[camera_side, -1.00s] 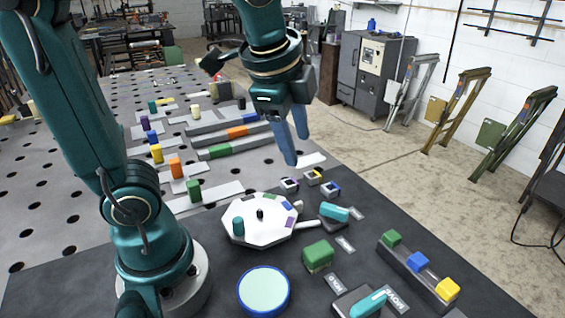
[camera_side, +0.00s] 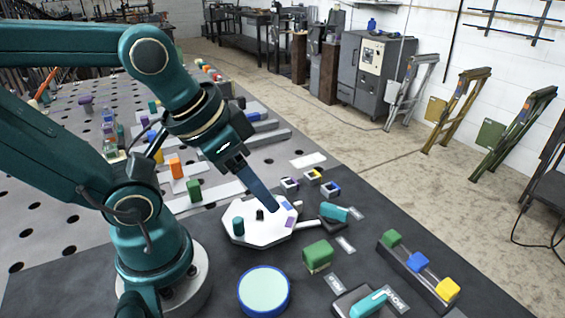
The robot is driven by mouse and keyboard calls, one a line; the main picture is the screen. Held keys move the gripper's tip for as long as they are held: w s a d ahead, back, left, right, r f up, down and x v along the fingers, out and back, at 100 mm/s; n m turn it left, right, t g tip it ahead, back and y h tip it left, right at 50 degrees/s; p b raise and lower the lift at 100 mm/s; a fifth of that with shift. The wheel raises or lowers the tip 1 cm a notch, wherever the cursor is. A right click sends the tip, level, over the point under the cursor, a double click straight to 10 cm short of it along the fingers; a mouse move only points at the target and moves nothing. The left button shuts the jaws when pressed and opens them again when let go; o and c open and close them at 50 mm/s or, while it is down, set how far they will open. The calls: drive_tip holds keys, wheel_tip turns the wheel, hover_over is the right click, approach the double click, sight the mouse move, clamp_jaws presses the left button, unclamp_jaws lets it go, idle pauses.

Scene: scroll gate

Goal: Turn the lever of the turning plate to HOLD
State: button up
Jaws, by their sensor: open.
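The turning plate (camera_side: 262,236) is a white eight-sided disc with a black centre knob, a teal peg (camera_side: 238,225) and coloured patches. A pale handle (camera_side: 308,225) sticks out at its right. A teal lever (camera_side: 335,212) sits on a dark base just right of the plate. A second teal lever (camera_side: 369,304) sits at the front and points toward a card reading MOVE (camera_side: 396,300); another card (camera_side: 335,284) beside it is hard to read. Which lever serves the plate is unclear. My gripper (camera_side: 277,208) is open and empty, its blue fingers slanting down over the plate's far right edge; contact cannot be told.
A green block (camera_side: 318,255) and a round blue-rimmed pad (camera_side: 264,291) stand in front of the plate. Small open boxes (camera_side: 313,177) lie behind it. A rail with green, blue and yellow blocks (camera_side: 418,264) is at right. Colored blocks on strips crowd the left.

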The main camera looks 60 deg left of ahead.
drive_tip(key=a+f+n+g+h, duration=0.2)
drive_tip(key=a+n+g+h, duration=0.2)
drive_tip(key=a+n, duration=0.9)
drive_tip(key=shift+s+a+n+g, duration=0.35)
drive_tip(key=shift+a+g, duration=1.15)
drive_tip(key=shift+a, duration=1.05)
drive_tip(key=shift+w+f, duration=0.1)
